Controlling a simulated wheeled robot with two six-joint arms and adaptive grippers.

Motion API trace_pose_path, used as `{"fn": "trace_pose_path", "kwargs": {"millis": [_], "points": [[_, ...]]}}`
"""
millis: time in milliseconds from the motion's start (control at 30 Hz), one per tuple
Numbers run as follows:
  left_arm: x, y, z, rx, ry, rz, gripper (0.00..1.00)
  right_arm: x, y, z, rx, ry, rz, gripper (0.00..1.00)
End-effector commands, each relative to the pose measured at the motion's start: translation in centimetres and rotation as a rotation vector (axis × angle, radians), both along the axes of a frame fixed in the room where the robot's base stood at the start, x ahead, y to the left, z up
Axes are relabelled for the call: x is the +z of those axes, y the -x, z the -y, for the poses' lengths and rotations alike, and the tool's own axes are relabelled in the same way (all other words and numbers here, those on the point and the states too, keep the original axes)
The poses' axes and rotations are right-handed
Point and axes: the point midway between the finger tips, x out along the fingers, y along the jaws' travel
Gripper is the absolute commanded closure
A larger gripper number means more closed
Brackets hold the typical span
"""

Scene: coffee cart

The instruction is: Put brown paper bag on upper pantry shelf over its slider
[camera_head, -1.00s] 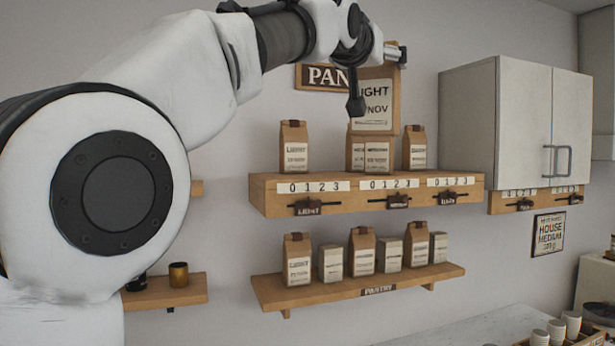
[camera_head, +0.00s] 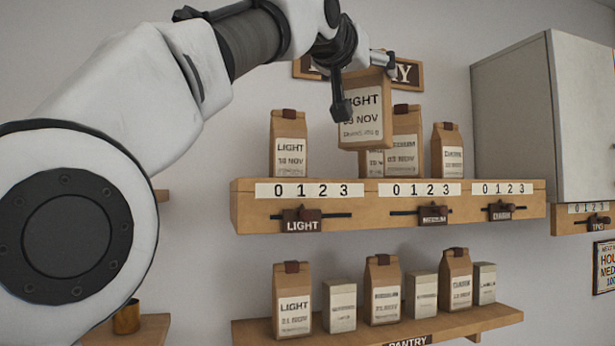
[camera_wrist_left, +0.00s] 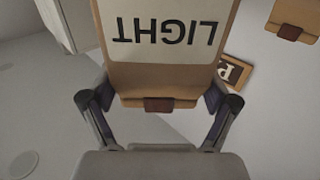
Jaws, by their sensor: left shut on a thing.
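A brown paper bag (camera_head: 366,128) with a white LIGHT label hangs from my left gripper (camera_head: 364,72), which is shut on its top. The held bag is roughly upright, in front of and above the middle of the upper pantry shelf (camera_head: 375,213). In the left wrist view the bag (camera_wrist_left: 165,75) appears upside down between the fingers (camera_wrist_left: 160,103). The LIGHT slider (camera_head: 302,221) sits at the shelf's left, near the 1. A LIGHT bag (camera_head: 289,150) stands above it. My right gripper is not in view.
The held bag partly hides the bags at mid-shelf, including a medium bag (camera_head: 407,140). A dark bag (camera_head: 447,153) stands right of them. Free room shows between the LIGHT bag and the middle group. The lower shelf (camera_head: 470,325) carries bags and boxes. A cabinet (camera_head: 570,110) is at right.

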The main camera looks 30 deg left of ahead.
Motion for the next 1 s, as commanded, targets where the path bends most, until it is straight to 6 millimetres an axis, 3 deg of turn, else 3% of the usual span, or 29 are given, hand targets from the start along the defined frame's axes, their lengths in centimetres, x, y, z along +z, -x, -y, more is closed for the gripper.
{"fn": "trace_pose_path", "kwargs": {"millis": [400, 633, 700, 800, 1000], "points": [[-0.7, -3.0, -11.9, 0.001, 0.004, 0.0, 0.83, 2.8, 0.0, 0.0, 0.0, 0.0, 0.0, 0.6], [-1.6, -3.7, -14.7, 0.001, 0.001, -0.001, 0.83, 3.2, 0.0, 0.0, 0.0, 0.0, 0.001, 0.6], [-3.6, -3.6, -14.5, -0.001, 0.001, -0.001, 0.83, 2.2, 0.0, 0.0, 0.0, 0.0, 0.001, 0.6], [-4.7, -3.7, -14.5, 0.0, -0.001, 0.0, 0.83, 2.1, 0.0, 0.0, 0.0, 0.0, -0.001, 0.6], [-4.7, -3.7, -14.5, 0.0, 0.0, 0.002, 0.83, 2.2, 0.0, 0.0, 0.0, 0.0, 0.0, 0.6]]}}
